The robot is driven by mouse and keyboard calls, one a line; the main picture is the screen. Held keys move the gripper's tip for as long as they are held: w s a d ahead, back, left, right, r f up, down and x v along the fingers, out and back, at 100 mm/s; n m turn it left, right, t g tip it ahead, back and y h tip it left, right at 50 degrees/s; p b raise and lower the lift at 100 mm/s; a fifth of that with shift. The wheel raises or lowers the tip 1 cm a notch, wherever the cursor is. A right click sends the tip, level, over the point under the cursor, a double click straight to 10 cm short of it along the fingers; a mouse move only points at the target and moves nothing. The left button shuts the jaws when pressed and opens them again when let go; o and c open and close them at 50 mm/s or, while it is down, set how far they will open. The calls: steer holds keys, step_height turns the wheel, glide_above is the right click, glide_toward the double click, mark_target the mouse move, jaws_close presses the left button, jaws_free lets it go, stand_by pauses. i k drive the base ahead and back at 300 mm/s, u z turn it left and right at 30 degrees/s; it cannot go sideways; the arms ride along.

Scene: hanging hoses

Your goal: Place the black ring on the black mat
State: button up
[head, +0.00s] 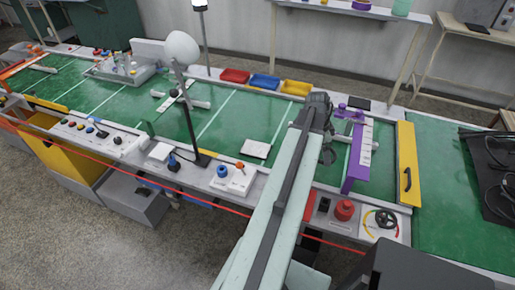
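My gripper (322,112) is at the far end of my pale green arm, over the back part of the green bench. Its fingers are small and dark, and I cannot tell whether they are open or what lies between them. I cannot clearly make out a plain black ring. A small flat black rectangle (358,103), possibly the black mat, lies behind the purple frame, to the right of my gripper. My arm hides part of the bench.
A purple frame (355,172) and a yellow panel with a black handle (408,165) stand right of my arm. A lamp (188,100) stands left. Red, blue and yellow trays (265,82) line the back. A red cord (130,174) runs along the front.

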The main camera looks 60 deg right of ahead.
mark_target(256, 149)
steer(key=u, duration=0.05)
steer(key=i, duration=1)
steer(key=z, duration=0.05)
